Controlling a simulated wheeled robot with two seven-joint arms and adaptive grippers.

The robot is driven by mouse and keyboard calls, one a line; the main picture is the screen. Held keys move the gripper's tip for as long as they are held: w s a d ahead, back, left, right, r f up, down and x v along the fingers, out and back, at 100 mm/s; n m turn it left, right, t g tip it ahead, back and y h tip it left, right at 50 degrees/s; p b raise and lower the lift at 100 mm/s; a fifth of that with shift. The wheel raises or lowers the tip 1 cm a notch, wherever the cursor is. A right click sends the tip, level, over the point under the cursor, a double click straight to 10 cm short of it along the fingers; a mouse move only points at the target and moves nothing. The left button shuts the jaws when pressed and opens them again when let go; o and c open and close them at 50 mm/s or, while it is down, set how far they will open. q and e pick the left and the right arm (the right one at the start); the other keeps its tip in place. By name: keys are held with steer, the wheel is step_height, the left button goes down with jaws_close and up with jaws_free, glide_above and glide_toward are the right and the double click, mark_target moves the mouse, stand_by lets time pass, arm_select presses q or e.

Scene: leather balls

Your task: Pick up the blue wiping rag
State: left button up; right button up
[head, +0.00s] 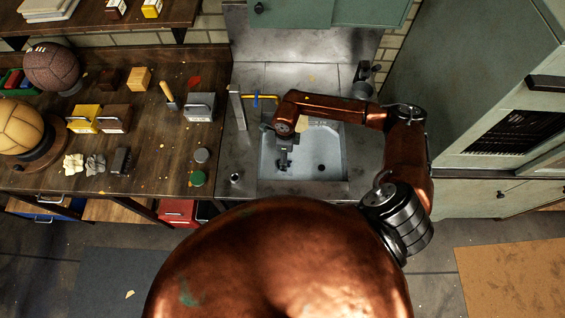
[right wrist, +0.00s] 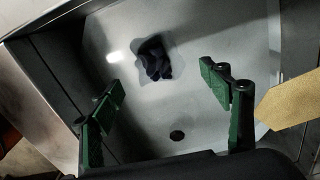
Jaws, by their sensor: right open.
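The blue wiping rag (right wrist: 155,60) is a small, dark navy, crumpled cloth on the floor of the pale grey sink (right wrist: 215,30) in the right wrist view. My right gripper (right wrist: 168,100) is open and empty, its green fingers wide apart, with the rag beyond the fingertips and between their lines. In the head view my right arm reaches over the sink (head: 332,176), and the gripper (head: 284,162) points down into its left part. The rag cannot be told apart from the dark fingers there. My left gripper is not in view.
The drain (right wrist: 177,136) lies nearer than the rag. A tan flat piece (right wrist: 290,97) is at the sink's edge. The wooden bench (head: 145,140) at left holds balls, boxes and small items.

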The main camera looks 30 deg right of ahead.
steer(key=shift+s+a+f+p, duration=0.1)
steer(key=shift+f+p, duration=0.15)
steer(key=shift+f, duration=1.55)
steer(key=shift+s+a+f+p, duration=0.1)
steer(key=shift+f+p, duration=0.1)
steer(key=shift+f, duration=1.55)
steer(key=shift+c, duration=0.7)
steer(key=c, duration=1.1)
